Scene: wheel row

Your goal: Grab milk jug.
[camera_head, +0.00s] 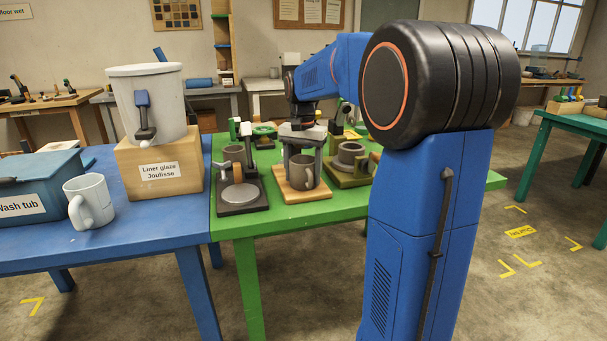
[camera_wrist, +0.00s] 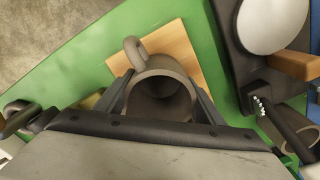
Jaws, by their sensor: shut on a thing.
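The milk jug (camera_head: 302,177) is a grey-brown, handled vessel. It is upright over a light wooden board (camera_head: 294,195) on the green table (camera_head: 258,222). My gripper (camera_head: 303,167) reaches down from above, a finger on each side of the jug, and is shut on it. In the wrist view the jug (camera_wrist: 165,73) sits between the fingers with its open mouth toward the camera and its loop handle pointing away from the palm. The wooden board (camera_wrist: 177,42) shows behind it. I cannot tell whether the jug's base touches the board.
A dark wheel unit with a pale disc (camera_head: 239,195) stands close left. An olive unit (camera_head: 347,177) stands close right. On the blue table (camera_head: 150,222) are a white mug (camera_head: 92,202), a wash tub (camera_head: 40,180) and a glaze bucket (camera_head: 165,100) on a wooden block (camera_head: 160,155).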

